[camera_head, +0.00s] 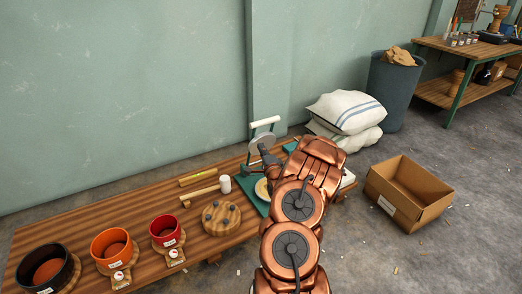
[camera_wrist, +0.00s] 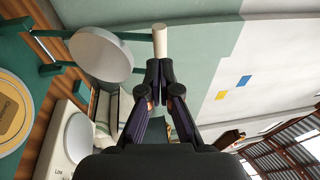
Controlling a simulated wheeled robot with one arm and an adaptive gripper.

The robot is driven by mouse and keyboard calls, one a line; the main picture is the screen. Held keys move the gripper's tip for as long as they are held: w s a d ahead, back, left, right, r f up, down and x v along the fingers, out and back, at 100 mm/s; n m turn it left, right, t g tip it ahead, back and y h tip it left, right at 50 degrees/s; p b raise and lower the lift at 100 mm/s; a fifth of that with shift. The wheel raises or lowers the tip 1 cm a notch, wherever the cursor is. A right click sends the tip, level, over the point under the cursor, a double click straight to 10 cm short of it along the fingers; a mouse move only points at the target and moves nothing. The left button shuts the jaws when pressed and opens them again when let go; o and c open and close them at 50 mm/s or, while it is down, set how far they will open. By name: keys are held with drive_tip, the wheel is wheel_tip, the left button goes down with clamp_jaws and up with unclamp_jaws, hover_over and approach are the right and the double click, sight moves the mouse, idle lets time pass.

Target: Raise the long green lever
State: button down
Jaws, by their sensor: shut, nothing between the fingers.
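The green lever is a thin green bar (camera_wrist: 135,36) with a pale cream cylindrical grip at its end; in the head view the grip (camera_head: 265,121) stands above the press on the bench, near the wall. Below it is a round grey plate (camera_head: 262,141), which also shows large in the wrist view (camera_wrist: 101,56). The green press base (camera_head: 246,187) carries a round yellow disc (camera_head: 262,189). My gripper (camera_wrist: 159,68) is shut and empty. Its fingertips are close to the lower end of the cream grip in the wrist view; I cannot tell if they touch. My arm hides part of the press.
White sacks (camera_head: 345,112), a grey bin (camera_head: 393,90) and an open cardboard box (camera_head: 408,192) stand on the floor to the right.

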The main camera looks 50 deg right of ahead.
drive_tip(key=b, duration=0.3)
approach(251, 127)
drive_tip(key=x, duration=0.5)
drive_tip(key=shift+w+d+f, duration=0.15)
drive_tip(key=shift+d+f, duration=0.05)
drive_tip(key=shift+d, duration=0.05)
drive_tip(key=shift+x, duration=0.85)
drive_tip(key=shift+r, duration=0.15)
